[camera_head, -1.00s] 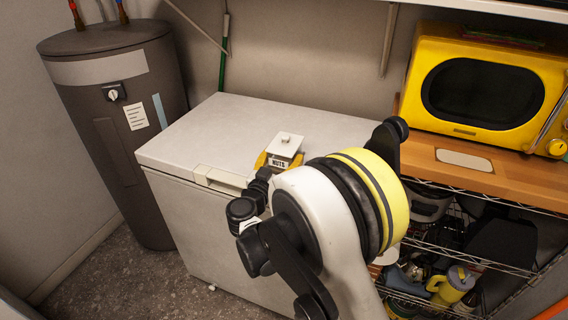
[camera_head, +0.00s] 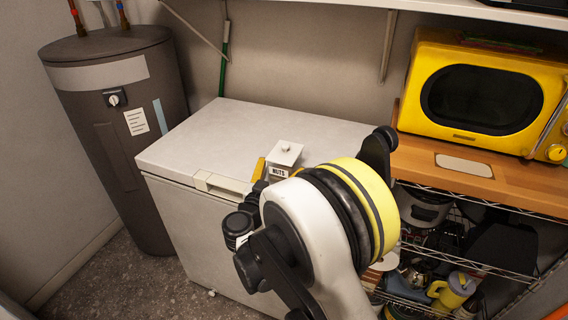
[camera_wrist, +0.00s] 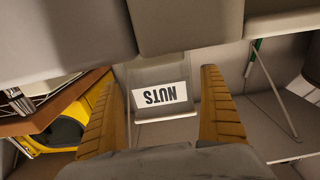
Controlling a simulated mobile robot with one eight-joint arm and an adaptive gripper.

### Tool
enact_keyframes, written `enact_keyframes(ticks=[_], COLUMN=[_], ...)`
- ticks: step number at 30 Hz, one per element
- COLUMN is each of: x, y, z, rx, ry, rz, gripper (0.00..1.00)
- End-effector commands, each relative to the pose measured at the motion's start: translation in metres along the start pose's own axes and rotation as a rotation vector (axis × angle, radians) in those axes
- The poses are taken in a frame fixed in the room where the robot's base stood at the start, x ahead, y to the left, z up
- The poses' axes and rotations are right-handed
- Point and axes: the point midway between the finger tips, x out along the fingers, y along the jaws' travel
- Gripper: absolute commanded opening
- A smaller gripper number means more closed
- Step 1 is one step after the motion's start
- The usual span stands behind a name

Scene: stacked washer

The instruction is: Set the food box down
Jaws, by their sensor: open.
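My gripper (camera_wrist: 162,75) is open, with a finger on each side of the box and narrow gaps showing. In the head view my gripper (camera_head: 278,171) is mostly hidden behind my arm.
A grey water heater (camera_head: 115,130) stands left of the freezer. At right, a yellow microwave (camera_head: 480,95) sits on a wooden-topped wire rack (camera_head: 500,178) holding several items. A shelf (camera_head: 450,8) hangs above. The freezer lid left of the box is clear.

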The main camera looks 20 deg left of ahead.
Motion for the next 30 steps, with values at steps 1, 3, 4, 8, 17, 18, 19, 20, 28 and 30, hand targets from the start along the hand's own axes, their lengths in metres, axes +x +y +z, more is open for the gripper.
enact_keyframes(ticks=[1, 3, 4, 8, 17, 18, 19, 20, 28, 30], x=[-0.011, -0.028, -0.035, -0.064, -0.1, -0.101, -0.101, -0.102, -0.101, -0.101], y=[-0.001, -0.001, -0.001, -0.001, 0.0, 0.0, 0.0, 0.0, 0.0, 0.0], z=[-0.004, -0.004, -0.005, -0.004, -0.002, -0.001, -0.001, -0.001, -0.001, -0.001], rx=[0.0, 0.0, 0.0, 0.0, 0.0, 0.0, 0.0, 0.0, 0.0, 0.0], ry=[0.0, 0.0, 0.0, 0.0, 0.0, 0.0, 0.0, 0.0, 0.0, 0.0], rz=[-0.002, -0.004, -0.003, -0.004, -0.001, 0.0, 0.001, 0.001, 0.001, 0.001], gripper=[0.92, 0.92, 0.92, 0.92, 0.92, 0.92, 0.92, 0.92, 0.92, 0.92])
